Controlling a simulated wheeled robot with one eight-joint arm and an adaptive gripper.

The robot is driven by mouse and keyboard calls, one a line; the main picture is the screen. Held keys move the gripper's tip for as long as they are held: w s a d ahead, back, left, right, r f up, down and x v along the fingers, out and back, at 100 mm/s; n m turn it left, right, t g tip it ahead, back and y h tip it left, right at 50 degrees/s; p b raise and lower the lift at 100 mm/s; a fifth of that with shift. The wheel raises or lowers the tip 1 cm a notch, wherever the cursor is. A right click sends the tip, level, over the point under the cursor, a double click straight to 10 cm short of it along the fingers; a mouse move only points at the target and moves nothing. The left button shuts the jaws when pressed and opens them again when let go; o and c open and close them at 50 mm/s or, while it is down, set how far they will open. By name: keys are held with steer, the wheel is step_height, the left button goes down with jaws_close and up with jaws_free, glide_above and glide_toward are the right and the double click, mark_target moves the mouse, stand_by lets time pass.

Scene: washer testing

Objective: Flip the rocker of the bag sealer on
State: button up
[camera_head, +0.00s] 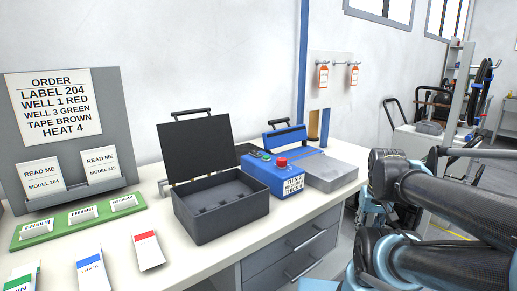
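The bag sealer (262,176) is a blue unit on the bench, right of an open dark case. Its top has a red round button (281,162), a green spot (266,156) and other small controls. I cannot tell which is the rocker or how it is set. A label (294,184) on its front reads thin, medium and thick with numbers. My arm links fill the lower right; my gripper is not in view.
The open dark case (222,212) stands close to the sealer's left. Coloured packets (148,250), a green rack (80,222) and an order board (58,108) are at left. Orange tags (323,76) hang behind. The bench front has drawers (300,248); a cart stands at far right.

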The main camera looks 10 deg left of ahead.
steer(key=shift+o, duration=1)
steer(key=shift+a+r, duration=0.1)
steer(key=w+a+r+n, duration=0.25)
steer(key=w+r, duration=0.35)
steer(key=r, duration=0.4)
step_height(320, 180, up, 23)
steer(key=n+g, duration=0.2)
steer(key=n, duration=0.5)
glide_above(258, 153)
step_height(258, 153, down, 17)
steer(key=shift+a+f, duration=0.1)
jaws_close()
